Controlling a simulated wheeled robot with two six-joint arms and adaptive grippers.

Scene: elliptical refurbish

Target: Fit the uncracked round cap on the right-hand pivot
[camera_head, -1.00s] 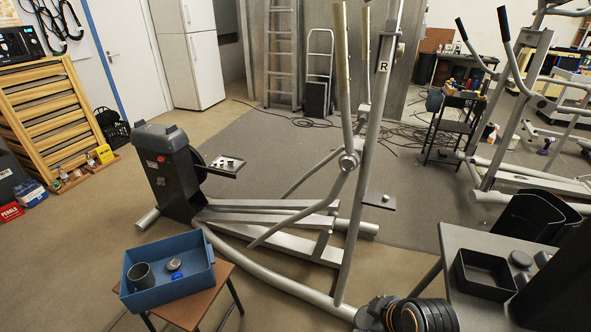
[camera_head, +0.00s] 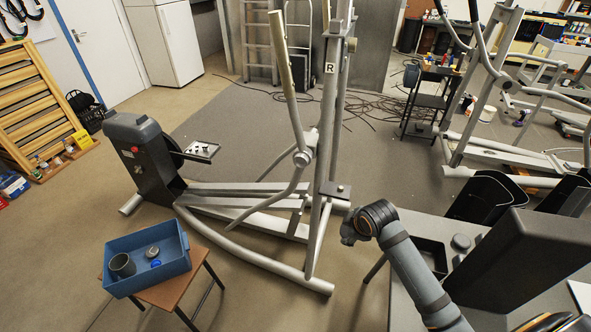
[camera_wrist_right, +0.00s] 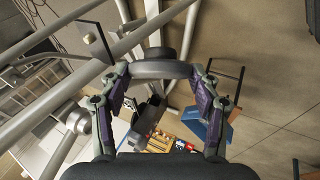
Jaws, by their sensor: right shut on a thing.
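My right gripper (camera_head: 350,232) is in front of the near end of the elliptical frame in the head view; its fingers are too small to read there. In the right wrist view the gripper (camera_wrist_right: 159,72) is shut on a round dark grey cap (camera_wrist_right: 160,69), held between the two fingertips. I cannot tell from its edge whether it is cracked. The elliptical has a post marked R (camera_head: 330,68) with a small round hub (camera_head: 352,45) beside the mark. A larger silver hub (camera_head: 303,157) joins the moving arm lower down. My left gripper is not in view.
A blue tray (camera_head: 178,270) with a grey cup (camera_head: 122,265) and small round pieces stands on a brown stool (camera_head: 170,293). A grey table with a dark bin (camera_head: 432,250) and a round grey piece (camera_head: 460,242) is at right. A small plate (camera_head: 336,190) juts from the frame.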

